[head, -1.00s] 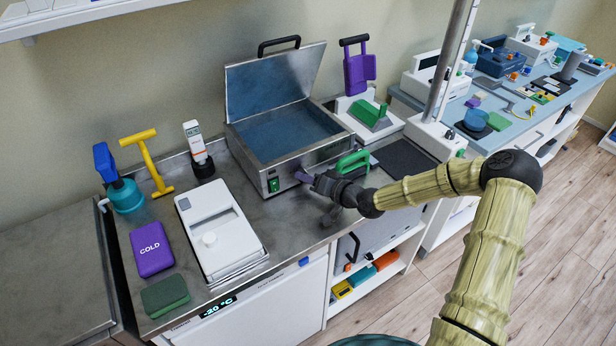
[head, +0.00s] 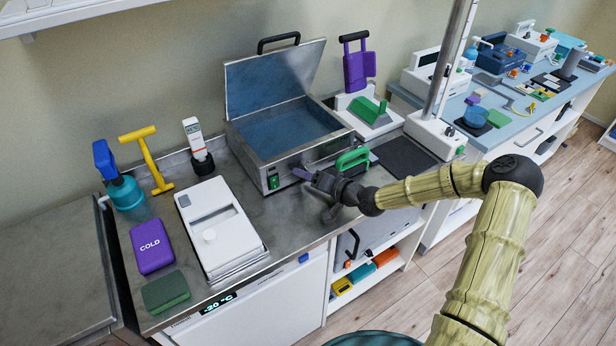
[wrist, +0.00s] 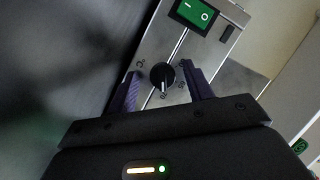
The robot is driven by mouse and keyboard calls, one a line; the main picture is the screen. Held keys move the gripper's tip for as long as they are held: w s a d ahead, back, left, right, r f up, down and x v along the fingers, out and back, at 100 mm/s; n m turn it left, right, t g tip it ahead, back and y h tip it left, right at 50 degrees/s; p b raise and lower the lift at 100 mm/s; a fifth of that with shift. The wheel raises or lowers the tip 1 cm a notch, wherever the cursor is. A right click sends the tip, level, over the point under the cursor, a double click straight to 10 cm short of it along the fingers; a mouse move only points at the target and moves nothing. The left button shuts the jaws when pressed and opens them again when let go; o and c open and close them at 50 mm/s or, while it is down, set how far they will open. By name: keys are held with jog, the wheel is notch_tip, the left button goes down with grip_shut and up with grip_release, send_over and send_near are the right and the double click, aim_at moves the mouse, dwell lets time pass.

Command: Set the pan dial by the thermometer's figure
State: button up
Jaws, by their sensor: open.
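The metal pan (head: 262,160) stands on the counter with its lid raised and blue-looking contents inside. On its front panel is a black round dial (wrist: 162,76) with a white pointer mark, seen in the wrist view; its printed figures are too small to read. My gripper (head: 303,175) is at the panel, its purple fingers open on either side of the dial (wrist: 164,88), with visible space between fingers and knob. The white thermometer (head: 194,134) stands upright in a black holder behind and left of the pan; its figure is not legible.
A green rocker switch (wrist: 195,13) sits on the panel beside the dial. A green-handled item (head: 352,159) is right of my gripper. A white device (head: 219,229), a purple COLD pack (head: 151,247) and a green block (head: 166,292) lie left. A -20 °C display (head: 218,304) is on the counter front.

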jog(key=v, duration=1.7)
jog(key=shift+d+r+b, duration=0.1)
jog(key=shift+d+b, duration=0.1)
jog(key=shift+b, duration=0.15)
jog(key=s+d+f+n+g+h+p, duration=0.1)
jog(key=s+f+n+g+h+p, duration=0.2)
jog(key=s+g+h, duration=0.4)
jog(key=s+d+r+m+h+p, duration=0.2)
jog(key=s+r+h, duration=0.3)
jog(key=s+r, duration=0.5)
notch_tip(320, 180, up, 4)
jog(key=shift+d+r+m+h+p, duration=0.1)
jog(key=shift+d+m+h+p, duration=0.15)
jog(key=shift+m+p, duration=0.45)
